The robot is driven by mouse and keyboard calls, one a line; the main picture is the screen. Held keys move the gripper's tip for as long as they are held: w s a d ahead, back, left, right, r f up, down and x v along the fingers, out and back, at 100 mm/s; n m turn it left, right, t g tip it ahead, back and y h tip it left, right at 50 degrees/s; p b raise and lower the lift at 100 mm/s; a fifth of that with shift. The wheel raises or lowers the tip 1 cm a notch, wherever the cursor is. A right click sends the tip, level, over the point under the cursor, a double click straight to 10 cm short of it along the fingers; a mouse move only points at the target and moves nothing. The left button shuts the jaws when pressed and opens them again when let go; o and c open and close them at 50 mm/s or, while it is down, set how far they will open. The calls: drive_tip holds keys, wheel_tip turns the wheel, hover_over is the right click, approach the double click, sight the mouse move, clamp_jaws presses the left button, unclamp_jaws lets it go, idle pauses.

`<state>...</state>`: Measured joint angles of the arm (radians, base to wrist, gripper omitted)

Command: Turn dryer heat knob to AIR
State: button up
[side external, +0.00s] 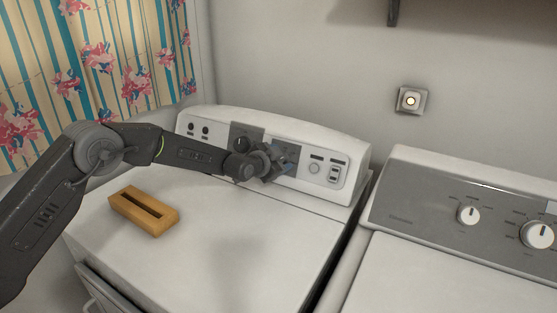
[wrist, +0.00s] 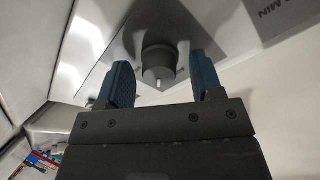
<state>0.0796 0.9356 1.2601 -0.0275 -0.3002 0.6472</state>
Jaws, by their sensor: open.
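The dryer (side external: 215,225) is white, with a raised control panel (side external: 340,150) along its back. In the wrist view a round dark grey knob (wrist: 159,62) with a short white mark on its lower edge sits on a lighter grey plate. My gripper (wrist: 164,78) is open, its two blue fingers apart on the left and right of the knob, with visible gaps. In the side view my gripper (side external: 284,158) is at the panel and hides part of it. Another dark knob (side external: 240,143) shows left of it. I cannot read the heat settings or AIR.
A wooden box with a slot (side external: 145,211) sits on the dryer top at the left. A washer with a grey panel (side external: 415,205) and white knobs stands to the right. A curtain (side external: 110,50) hangs at the left. A small lit wall fitting (side external: 411,101) is above.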

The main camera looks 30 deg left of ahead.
drive_tip(key=shift+c, duration=0.3)
drive_tip(key=c, duration=0.9)
drive_tip(key=shift+o, duration=0.2)
drive_tip(key=shift+n, duration=2.3)
drive_tip(key=o, duration=0.9)
drive_tip(key=v, duration=1.4)
drive_tip(key=shift+d+f, duration=0.1)
drive_tip(key=shift+f, duration=0.1)
